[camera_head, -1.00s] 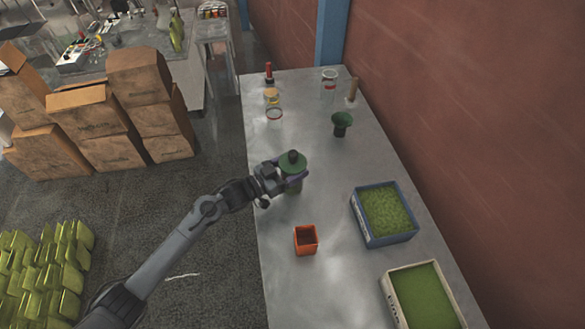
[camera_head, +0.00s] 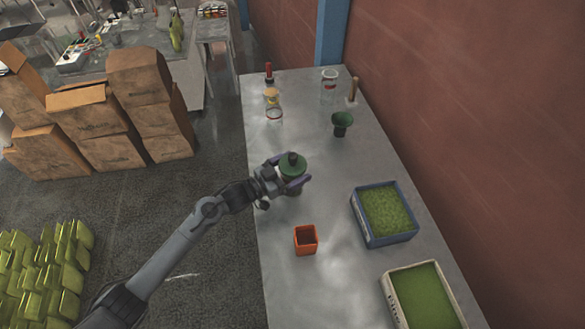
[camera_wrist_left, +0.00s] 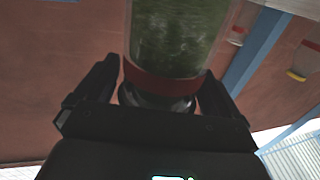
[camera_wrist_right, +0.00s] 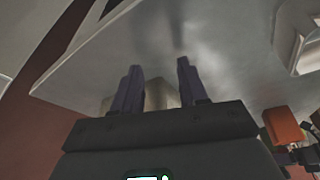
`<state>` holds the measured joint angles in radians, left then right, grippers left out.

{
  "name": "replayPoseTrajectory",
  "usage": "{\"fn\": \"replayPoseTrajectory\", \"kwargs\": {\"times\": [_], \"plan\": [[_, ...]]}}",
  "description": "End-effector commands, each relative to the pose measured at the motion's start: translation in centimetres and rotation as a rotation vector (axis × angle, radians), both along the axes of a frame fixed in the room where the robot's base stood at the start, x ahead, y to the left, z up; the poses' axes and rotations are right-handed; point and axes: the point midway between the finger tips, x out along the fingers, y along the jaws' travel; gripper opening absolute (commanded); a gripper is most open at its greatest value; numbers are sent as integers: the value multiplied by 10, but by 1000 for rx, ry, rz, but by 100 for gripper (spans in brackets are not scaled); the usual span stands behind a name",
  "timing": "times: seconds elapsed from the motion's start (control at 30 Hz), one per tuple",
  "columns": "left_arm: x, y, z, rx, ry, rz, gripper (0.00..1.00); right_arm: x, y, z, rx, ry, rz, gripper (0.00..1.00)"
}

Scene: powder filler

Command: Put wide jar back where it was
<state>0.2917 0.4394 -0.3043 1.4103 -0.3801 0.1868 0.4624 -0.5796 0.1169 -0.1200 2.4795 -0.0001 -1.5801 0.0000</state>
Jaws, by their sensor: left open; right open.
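A clear jar with green contents and a red band (camera_wrist_left: 165,82) fills the middle of the left wrist view. In the head view its green top with a dark knob (camera_head: 292,163) shows over the metal table. I cannot tell for sure that this is the wide jar. My left gripper (camera_head: 287,174) is open, its fingers on either side of this jar, with gaps showing beside it in the wrist view.
An orange square cup (camera_head: 306,240) stands nearer on the table. A blue bin (camera_head: 371,238) and a pale bin (camera_head: 393,298) hold green material. Bare table lies around the gripper.

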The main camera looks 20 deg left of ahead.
Motion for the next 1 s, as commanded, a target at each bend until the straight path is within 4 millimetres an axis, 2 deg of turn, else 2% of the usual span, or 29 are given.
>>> {"fn": "replayPoseTrajectory", "kwargs": {"times": [0.03, 0.17, 0.7, 1.0], "plan": [[0, 0, 4, 0, -1, 0, 96, 0, 0, 3, 1, 0, -1, 43], [-11, 8, 1, 1, 1, 1, 96, 0, 0, 2, 2, -1, -2, 43], [-84, 61, 1, 1, 1, 0, 96, 0, -1, 5, -4, -1, 3, 43], [-98, 70, 2, 0, 0, 0, 96, 0, -2, 5, -8, 0, 5, 43]]}}
